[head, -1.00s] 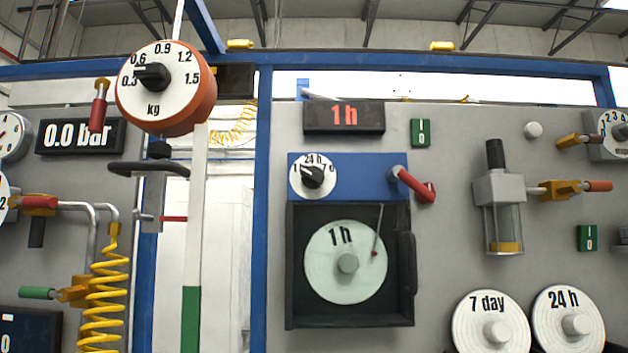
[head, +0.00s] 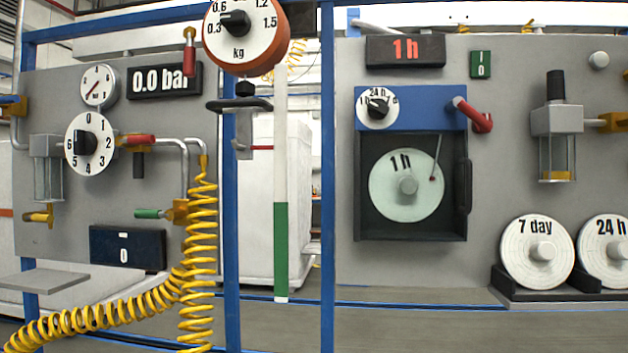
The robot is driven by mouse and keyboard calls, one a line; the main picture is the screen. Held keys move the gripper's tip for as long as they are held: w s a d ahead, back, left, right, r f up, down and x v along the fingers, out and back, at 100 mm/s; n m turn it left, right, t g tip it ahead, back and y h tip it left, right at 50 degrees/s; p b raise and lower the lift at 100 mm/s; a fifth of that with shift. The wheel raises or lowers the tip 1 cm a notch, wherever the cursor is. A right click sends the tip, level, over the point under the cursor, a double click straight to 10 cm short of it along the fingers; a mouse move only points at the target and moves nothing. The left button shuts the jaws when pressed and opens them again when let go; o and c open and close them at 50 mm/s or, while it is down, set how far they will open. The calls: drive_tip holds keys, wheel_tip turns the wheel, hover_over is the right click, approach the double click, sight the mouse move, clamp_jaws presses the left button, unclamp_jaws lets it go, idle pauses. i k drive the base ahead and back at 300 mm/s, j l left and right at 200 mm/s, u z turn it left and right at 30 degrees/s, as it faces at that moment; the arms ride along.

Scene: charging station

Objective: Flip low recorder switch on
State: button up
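The chart recorder (head: 430,110) is on the grey panel right of centre in the head view. It has a blue top, an open black case and a pale disc marked 1 h (head: 390,200). Its dial (head: 378,107) is black and white, and a red-handled lever (head: 475,116) is at its upper right. A small green switch (head: 480,64) marked I and 0 is above and right of the recorder; its position is too small to tell. No other green switch shows now. My gripper is not in view.
A red display (head: 405,50) reads 1h above the recorder. Two spare discs, 7 day (head: 525,265) and 24 h (head: 598,235), stand in a black rack at lower right. A blue post (head: 328,180) separates the panels. A yellow coiled hose (head: 110,310) hangs at left.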

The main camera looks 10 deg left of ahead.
sight(480, 63)
drive_tip(key=k+j, duration=0.15)
drive_tip(key=k, duration=0.25)
drive_tip(key=k+j, duration=0.2)
drive_tip(key=k, duration=0.2)
drive_tip(key=k+j, duration=0.15)
drive_tip(key=k, duration=0.25)
drive_tip(key=i+l, duration=0.2)
drive_tip(key=i, duration=0.25)
drive_tip(key=i+l, duration=0.2)
drive_tip(key=i, duration=0.2)
drive_tip(key=i+l, duration=0.2)
drive_tip(key=i, duration=0.25)
drive_tip(key=z, duration=1.65)
drive_tip(key=i+j, duration=0.2)
drive_tip(key=j, duration=0.15)
